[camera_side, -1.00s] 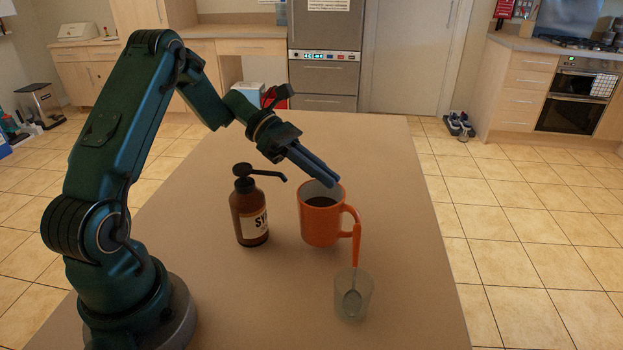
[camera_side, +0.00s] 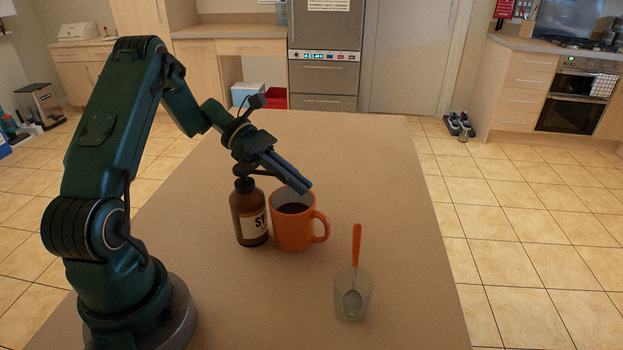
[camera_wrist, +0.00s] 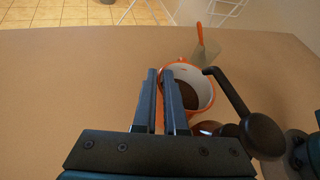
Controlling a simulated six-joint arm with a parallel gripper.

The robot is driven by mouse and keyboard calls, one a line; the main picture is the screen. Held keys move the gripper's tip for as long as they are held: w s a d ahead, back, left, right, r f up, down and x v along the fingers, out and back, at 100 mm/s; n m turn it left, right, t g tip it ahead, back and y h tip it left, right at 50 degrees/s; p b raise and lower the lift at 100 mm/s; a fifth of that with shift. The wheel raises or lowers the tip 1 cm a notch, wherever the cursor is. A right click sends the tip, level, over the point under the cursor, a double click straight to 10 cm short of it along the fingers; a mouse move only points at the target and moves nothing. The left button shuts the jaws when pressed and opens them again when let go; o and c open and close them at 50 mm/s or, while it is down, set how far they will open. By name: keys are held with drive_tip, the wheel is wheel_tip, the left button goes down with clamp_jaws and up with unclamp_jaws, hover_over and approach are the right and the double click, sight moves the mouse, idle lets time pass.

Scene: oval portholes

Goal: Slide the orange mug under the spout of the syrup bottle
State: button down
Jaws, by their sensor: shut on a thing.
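The orange mug (camera_side: 293,232), with dark liquid inside, stands upright on the table just right of the brown syrup bottle (camera_side: 248,213). Its handle points right in the side view. My gripper (camera_side: 303,187) is over the mug and shut on its rim; the mug also shows between and beyond the fingers in the wrist view (camera_wrist: 204,88). The bottle's black pump spout (camera_wrist: 232,97) reaches toward the mug's opening in the wrist view.
A clear glass (camera_side: 353,296) with an orange-handled spoon (camera_side: 356,243) stands in front and to the right of the mug. The table (camera_side: 400,200) is bare to the right and behind.

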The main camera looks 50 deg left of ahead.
drive_tip(key=shift+f, duration=0.1)
idle(0.7)
drive_tip(key=c, duration=0.9)
unclamp_jaws()
drive_tip(key=v, duration=0.5)
drive_tip(key=w+d+r+m+g+y, duration=0.1)
drive_tip(key=d+r+m+y, duration=0.7)
drive_tip(key=m, duration=0.2)
drive_tip(key=s+d+f+m+t+y, duration=0.1)
drive_tip(key=s+d+m+y, duration=0.1)
drive_tip(key=s+m, duration=0.5)
drive_tip(key=s+d+f+m+y, duration=0.1)
drive_tip(key=s+d+m+y, duration=0.1)
drive_tip(key=s+m, duration=0.4)
drive_tip(key=shift+s+d+m+t, duration=0.4)
drive_tip(key=shift+s+d, duration=0.2)
drive_tip(key=shift+s, duration=0.05)
